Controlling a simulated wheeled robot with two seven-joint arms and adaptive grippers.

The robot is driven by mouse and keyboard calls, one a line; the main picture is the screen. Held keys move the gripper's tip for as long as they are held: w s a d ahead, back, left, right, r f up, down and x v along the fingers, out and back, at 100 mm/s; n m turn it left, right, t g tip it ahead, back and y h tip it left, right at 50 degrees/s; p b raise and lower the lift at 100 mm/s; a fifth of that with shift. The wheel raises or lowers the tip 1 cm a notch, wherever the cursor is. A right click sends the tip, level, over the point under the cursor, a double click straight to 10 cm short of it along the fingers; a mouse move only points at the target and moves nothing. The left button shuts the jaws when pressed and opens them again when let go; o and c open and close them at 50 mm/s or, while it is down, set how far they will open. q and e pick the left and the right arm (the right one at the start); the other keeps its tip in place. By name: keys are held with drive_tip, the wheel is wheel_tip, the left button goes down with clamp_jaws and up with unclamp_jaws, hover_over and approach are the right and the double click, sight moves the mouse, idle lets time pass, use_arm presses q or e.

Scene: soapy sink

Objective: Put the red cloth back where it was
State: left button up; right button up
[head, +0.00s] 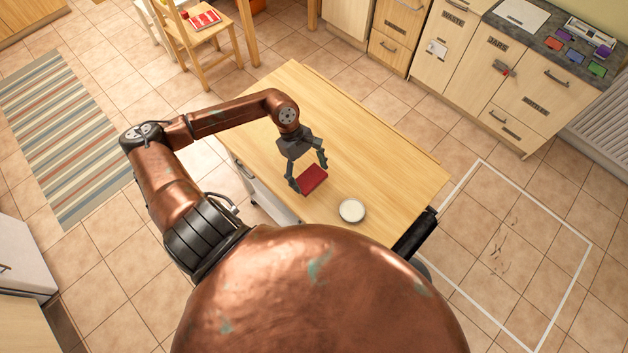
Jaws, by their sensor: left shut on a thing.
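The red cloth (313,180) is a small, flat, folded dark red square over the wooden worktop, near its left front part. My left gripper (309,176) reaches down from above with a finger on either side of the cloth and is shut on it. I cannot tell whether the cloth touches the worktop or is held just above it. My right gripper is not in view.
The wooden worktop (375,155) is mostly bare behind and right of the cloth. A round white-topped dish (352,210) stands close by at the right. A chair (202,42) with a red item on its seat stands on the floor at the back left.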

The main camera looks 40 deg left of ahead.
sight(314, 182)
use_arm(q)
drive_tip(key=shift+w+d+f, duration=0.4)
drive_tip(key=shift+d+f, duration=0.1)
drive_tip(key=shift+f, duration=0.25)
wheel_tip(314, 182, down, 3)
drive_tip(key=shift+r+p, duration=0.1)
drive_tip(key=shift+p, duration=0.45)
drive_tip(key=shift+f, duration=0.3)
drive_tip(key=o, duration=1.1)
drive_tip(key=shift+r, duration=0.1)
